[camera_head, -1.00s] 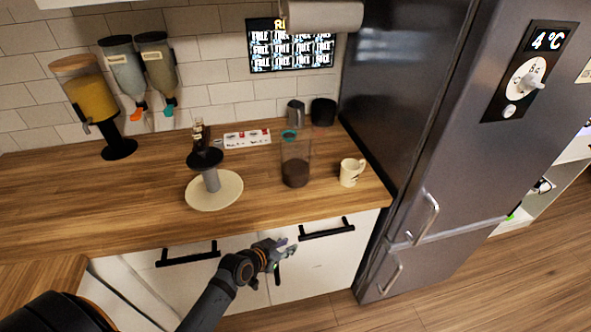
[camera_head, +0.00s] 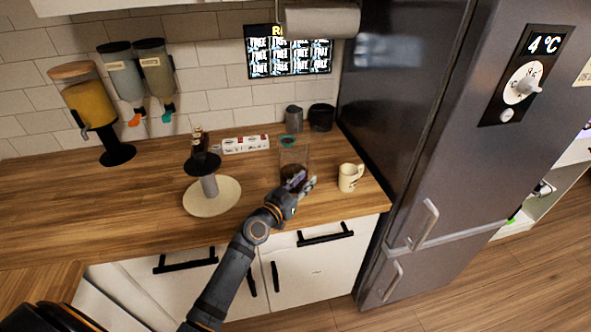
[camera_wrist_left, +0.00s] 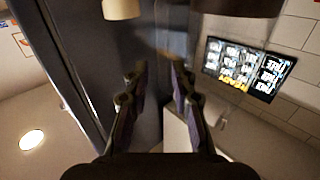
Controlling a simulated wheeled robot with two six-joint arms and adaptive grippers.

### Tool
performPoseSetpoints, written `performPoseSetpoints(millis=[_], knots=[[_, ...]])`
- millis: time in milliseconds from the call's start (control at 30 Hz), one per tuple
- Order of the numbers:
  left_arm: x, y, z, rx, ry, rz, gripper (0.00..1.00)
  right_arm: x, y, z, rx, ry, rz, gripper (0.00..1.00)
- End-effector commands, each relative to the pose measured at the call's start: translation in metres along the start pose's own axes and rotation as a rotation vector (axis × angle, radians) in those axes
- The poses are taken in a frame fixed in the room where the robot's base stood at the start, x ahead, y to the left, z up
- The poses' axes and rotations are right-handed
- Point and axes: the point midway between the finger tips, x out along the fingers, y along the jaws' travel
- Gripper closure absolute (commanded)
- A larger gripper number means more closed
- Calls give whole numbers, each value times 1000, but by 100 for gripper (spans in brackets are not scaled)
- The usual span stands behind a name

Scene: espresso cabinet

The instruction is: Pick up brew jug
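The brew jug (camera_head: 294,156), a tall clear vessel with dark brown contents in its lower part, stands upright on the wooden counter. My left gripper (camera_head: 302,186) is at the jug's front right and covers part of its base; contact cannot be told. In the left wrist view, the two fingers (camera_wrist_left: 156,82) are apart with nothing visible between them. There, the jug's dark lower part (camera_wrist_left: 238,6) shows at the top edge, right of the fingers, with faint clear glass below it. My right gripper is not in view.
A cream mug (camera_head: 350,177) stands right of the jug. A grey pitcher (camera_head: 294,119) and black container (camera_head: 321,117) are behind. A round pale base with a dark-topped stand (camera_head: 212,197) is left. The fridge (camera_head: 440,110) bounds the right side.

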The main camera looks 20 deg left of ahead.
Motion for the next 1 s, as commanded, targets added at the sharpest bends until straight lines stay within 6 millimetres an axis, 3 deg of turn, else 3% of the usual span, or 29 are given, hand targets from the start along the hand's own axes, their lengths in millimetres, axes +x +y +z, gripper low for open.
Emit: performPoseSetpoints(millis=[133, 400, 667, 867, 1000], knots=[[7, -1, -3, -1, 1, 0, 75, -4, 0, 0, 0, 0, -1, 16], [49, -3, -4, -2, 0, 0, 75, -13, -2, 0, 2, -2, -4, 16], [52, -3, -2, 1, -1, 1, 75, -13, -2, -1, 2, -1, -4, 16], [52, -3, -2, 1, -1, 1, 100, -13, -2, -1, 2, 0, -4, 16], [52, -3, -2, 1, -1, 1, 100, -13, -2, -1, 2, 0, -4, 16]])
